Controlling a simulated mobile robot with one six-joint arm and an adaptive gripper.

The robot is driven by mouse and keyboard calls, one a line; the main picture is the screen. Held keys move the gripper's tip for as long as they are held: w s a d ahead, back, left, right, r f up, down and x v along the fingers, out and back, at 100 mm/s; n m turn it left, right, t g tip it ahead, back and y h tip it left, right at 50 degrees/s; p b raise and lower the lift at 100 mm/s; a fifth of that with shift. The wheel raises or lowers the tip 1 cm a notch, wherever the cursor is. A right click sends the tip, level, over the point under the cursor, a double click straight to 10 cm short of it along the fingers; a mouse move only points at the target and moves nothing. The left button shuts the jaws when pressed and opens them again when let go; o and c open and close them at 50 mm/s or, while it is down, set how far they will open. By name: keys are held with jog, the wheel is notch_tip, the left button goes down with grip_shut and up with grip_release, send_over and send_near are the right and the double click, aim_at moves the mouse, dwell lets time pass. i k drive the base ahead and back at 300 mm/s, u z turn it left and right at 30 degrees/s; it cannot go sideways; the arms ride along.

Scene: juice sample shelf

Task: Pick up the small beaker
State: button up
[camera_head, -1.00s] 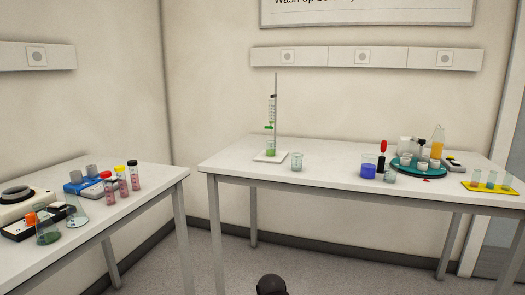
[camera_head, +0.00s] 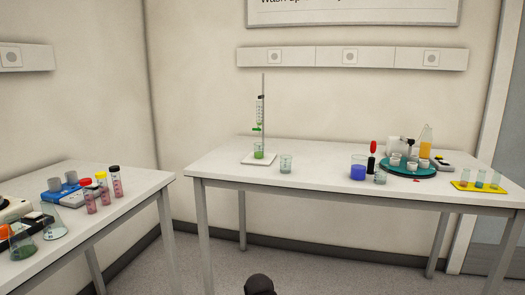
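Several small glass vessels stand on the long white table (camera_head: 325,170). A clear small beaker (camera_head: 286,164) stands alone left of the table's middle. A larger beaker with blue liquid (camera_head: 358,171) stands further right, and a small clear glass beaker (camera_head: 380,178) is close beside it, near the front edge. I cannot tell for certain which one is the small beaker meant. A dark rounded part at the bottom edge seems to be mine. My gripper's fingers are not in view.
A stand with a burette (camera_head: 261,125) over a green-filled vessel is at the table's left. A teal round tray (camera_head: 425,173) with white cups and a yellow rack (camera_head: 466,187) are at right. A side table (camera_head: 125,205) holds tubes and flasks. Floor between the tables is open.

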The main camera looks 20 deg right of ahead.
aim_at(259, 148)
jog(key=i, duration=0.9)
jog(key=u, duration=0.05)
